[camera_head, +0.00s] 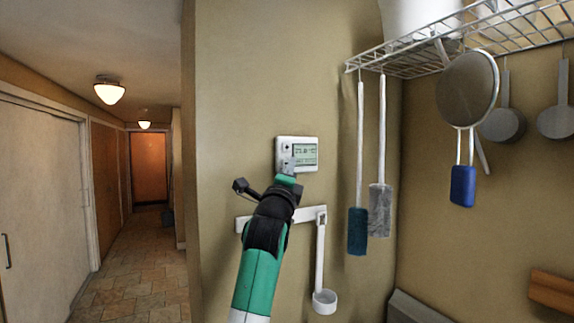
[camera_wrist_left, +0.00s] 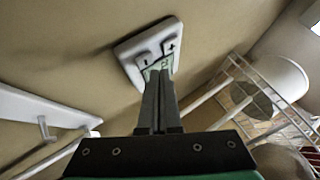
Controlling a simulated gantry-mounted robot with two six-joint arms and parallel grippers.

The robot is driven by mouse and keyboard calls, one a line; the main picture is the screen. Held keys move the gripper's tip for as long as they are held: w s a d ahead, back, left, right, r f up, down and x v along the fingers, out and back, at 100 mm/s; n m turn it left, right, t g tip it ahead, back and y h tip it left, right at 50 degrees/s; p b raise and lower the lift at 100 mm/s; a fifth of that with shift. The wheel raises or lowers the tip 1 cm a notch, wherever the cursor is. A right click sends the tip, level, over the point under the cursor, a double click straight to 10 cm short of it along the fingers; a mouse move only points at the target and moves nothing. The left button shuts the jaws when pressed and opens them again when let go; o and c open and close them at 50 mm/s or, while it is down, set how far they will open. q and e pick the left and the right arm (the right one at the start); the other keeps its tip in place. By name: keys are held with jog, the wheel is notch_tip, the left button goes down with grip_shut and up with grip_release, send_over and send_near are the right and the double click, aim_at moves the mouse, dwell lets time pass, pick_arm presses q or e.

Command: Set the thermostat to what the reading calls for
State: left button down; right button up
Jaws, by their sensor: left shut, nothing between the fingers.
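The thermostat (camera_head: 307,142) is a white wall unit with a greenish display on its right and buttons on its left. The text on the display is too small to read surely. In the left wrist view the thermostat (camera_wrist_left: 128,47) shows a minus button (camera_wrist_left: 143,57) and a plus button (camera_wrist_left: 171,47). My left gripper (camera_head: 287,165) is shut and empty, its tips in front of the thermostat's lower left part. In the left wrist view the shut fingers (camera_wrist_left: 157,75) cover part of the display. I cannot tell whether they touch it. My right gripper is not in view.
A white rail (camera_head: 246,222) with a hanging white ladle (camera_head: 324,300) is on the wall below the thermostat. A wire rack (camera_head: 425,60) at right holds a blue brush (camera_head: 357,232), a grey brush (camera_head: 380,210) and pans. A hallway opens at left.

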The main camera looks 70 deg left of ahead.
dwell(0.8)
pick_arm(q)
jog(key=shift+a+r+p, duration=0.1)
jog(key=shift+a+p, duration=0.25)
jog(key=shift+p, duration=0.1)
jog(key=shift+a, duration=0.1)
jog(key=shift+a+p, duration=0.4)
dwell(0.3)
jog(key=shift+d, duration=0.85)
jog(key=shift+w+d+b, duration=0.15)
jog(key=shift+d+b, duration=0.4)
jog(key=shift+d, duration=1.95)
